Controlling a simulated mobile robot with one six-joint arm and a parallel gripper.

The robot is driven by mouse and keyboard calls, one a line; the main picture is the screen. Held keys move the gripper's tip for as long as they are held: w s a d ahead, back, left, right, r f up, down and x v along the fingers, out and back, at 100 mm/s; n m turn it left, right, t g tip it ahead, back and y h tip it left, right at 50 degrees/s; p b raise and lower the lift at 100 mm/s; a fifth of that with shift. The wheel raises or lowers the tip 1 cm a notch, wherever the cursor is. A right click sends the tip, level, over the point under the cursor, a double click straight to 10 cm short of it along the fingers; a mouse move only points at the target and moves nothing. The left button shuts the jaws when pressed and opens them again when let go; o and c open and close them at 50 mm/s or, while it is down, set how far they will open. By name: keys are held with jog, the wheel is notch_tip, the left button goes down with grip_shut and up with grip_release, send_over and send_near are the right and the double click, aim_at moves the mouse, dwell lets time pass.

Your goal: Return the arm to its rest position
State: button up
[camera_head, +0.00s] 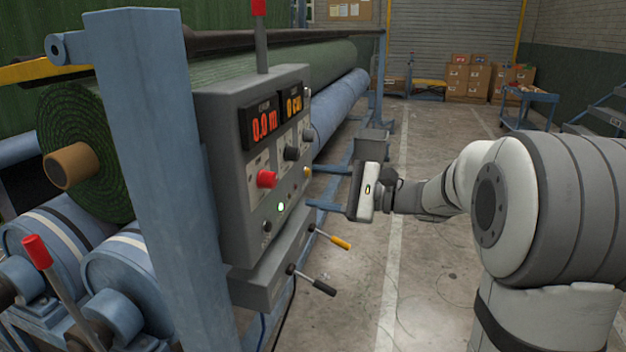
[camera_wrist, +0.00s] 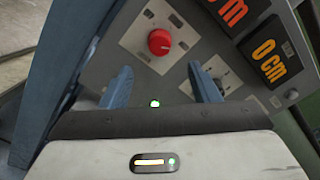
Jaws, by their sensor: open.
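My gripper (camera_head: 362,192) is at the end of my outstretched arm in the head view, in front of the grey control box (camera_head: 228,165). In the wrist view my gripper (camera_wrist: 163,85) shows two blue fingers spread apart with nothing between them. The red knob (camera_wrist: 160,42) lies beyond the fingertips, apart from them; it also shows in the head view (camera_head: 267,179). A lit green light (camera_wrist: 155,104) shows between the fingers and on the box in the head view (camera_head: 281,208). The displays read 0.0 m (camera_head: 264,124) and 0 cm (camera_head: 293,104).
A blue post (camera_head: 150,150) stands left of the box. A yellow-handled lever (camera_head: 340,242) and a black-handled lever (camera_head: 324,287) stick out below it. The green turf roll (camera_head: 85,150) is behind. Open concrete floor (camera_head: 440,150) lies to the right, with a blue cart (camera_head: 530,95) further back.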

jog(key=s+a+f+n+g+h+p, duration=0.25)
jog(key=s+n+g+h+p, duration=0.4)
jog(key=s, duration=0.75)
jog(key=s+d+n+t+h+p, duration=0.2)
jog(key=s+d+n+h+p, duration=0.4)
jog(key=s+d+h+p, duration=0.2)
jog(key=shift+s+d+r+t+h, duration=0.35)
jog(key=shift+s+d+h, duration=0.15)
jog(key=shift+d+h, duration=0.65)
jog(key=shift+n, duration=0.25)
